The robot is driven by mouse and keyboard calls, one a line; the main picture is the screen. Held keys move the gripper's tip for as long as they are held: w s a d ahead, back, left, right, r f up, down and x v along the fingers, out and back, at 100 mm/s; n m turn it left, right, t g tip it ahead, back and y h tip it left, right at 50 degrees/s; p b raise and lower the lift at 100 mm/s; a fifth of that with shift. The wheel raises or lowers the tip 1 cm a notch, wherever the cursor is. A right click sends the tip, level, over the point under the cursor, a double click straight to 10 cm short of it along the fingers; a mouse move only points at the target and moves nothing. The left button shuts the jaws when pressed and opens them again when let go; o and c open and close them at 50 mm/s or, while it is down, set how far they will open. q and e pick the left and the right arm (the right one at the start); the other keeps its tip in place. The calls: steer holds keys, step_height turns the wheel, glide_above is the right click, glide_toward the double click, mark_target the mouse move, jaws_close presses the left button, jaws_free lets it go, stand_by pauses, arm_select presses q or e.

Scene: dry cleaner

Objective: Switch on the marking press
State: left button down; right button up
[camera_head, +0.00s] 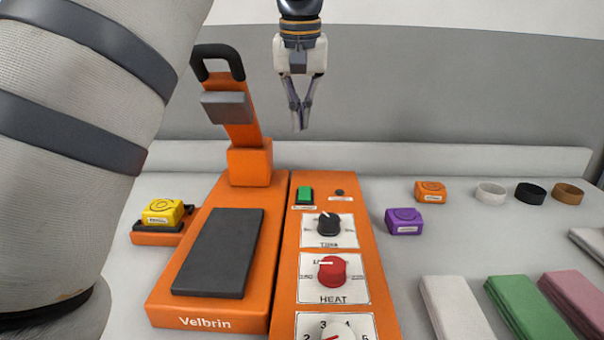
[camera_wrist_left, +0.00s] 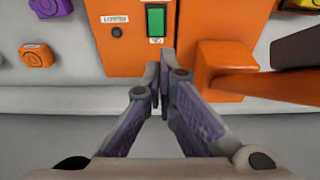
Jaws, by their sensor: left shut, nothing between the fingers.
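The orange marking press (camera_head: 285,190), labelled "Velbrin", stands on the counter with its lever arm raised over a dark flat pad (camera_head: 219,252). Its control panel has a green switch (camera_head: 305,195) at the back and a small dark round lamp (camera_head: 339,192) beside it. The green switch also shows in the left wrist view (camera_wrist_left: 156,21), just beyond the fingertips. My left gripper (camera_head: 300,126) is shut and empty, pointing down above the back of the panel, apart from the switch. My right gripper is not in view.
The panel also has a black TIME knob (camera_head: 327,224), a red HEAT knob (camera_head: 332,269) and a numbered white dial (camera_head: 338,329). The raised lever (camera_head: 236,110) stands left of my gripper. A yellow block (camera_head: 163,211) sits left; purple (camera_head: 404,221) and orange (camera_head: 430,191) blocks sit right.

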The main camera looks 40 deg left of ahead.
mark_target(302, 187)
arm_select(q)
steer(key=f, duration=0.4)
steer(key=w+a+f, duration=0.1)
steer(key=f, duration=0.4)
steer(key=w+f, duration=0.1)
steer(key=f, duration=0.3)
steer(key=shift+a+f, duration=0.2)
steer(key=shift+a, duration=0.2)
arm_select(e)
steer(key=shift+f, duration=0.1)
arm_select(q)
steer(key=shift+w+f, duration=0.1)
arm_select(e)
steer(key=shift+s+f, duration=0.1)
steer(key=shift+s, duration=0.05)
